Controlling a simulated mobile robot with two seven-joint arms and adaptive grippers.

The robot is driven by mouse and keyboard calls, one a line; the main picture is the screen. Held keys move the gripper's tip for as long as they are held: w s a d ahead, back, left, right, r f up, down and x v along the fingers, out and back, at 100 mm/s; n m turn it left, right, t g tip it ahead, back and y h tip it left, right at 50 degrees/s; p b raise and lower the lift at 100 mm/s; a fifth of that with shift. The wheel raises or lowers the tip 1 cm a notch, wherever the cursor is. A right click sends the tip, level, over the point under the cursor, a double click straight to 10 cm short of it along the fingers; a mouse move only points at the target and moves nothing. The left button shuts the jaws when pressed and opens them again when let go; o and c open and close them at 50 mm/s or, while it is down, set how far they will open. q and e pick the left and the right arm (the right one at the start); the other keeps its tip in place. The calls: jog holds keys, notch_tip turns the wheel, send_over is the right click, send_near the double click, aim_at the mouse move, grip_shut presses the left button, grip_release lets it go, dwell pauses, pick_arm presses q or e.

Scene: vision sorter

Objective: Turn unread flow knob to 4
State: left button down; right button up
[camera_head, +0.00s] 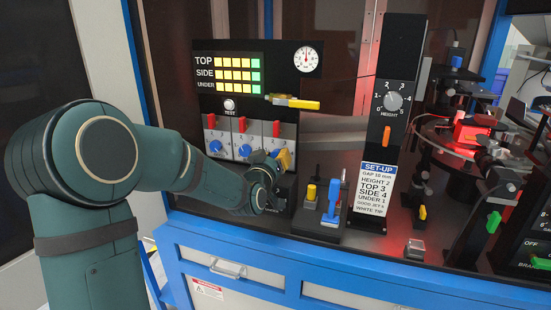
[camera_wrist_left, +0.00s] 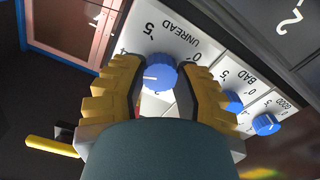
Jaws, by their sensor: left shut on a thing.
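The unread flow knob (camera_wrist_left: 160,72) is blue with a white pointer mark. It sits on a white plate labelled UNREAD (camera_wrist_left: 182,36), which appears upside down in the left wrist view, with a 5 beside the knob. The mark points to the left in that view. My left gripper (camera_wrist_left: 158,80) is shut on the knob, one yellow ridged finger on each side. In the head view my left gripper (camera_head: 281,162) is at the rightmost of the three plates and hides this knob. My right gripper is not in view.
The bad knob (camera_wrist_left: 233,101) and good knob (camera_wrist_left: 265,124) are close beside the gripper. Red switches (camera_head: 242,124) stand above the knobs. A yellow-handled lever (camera_head: 293,102) sticks out above. A blue-handled fixture (camera_head: 332,199) and the height dial panel (camera_head: 394,101) stand to the right.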

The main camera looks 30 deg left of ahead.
pick_arm(q)
jog(key=shift+r+m, duration=0.15)
jog(key=shift+m, duration=0.95)
jog(key=c, duration=0.6)
grip_release()
jog(key=v, duration=1.2)
jog(key=shift+s, duration=0.1)
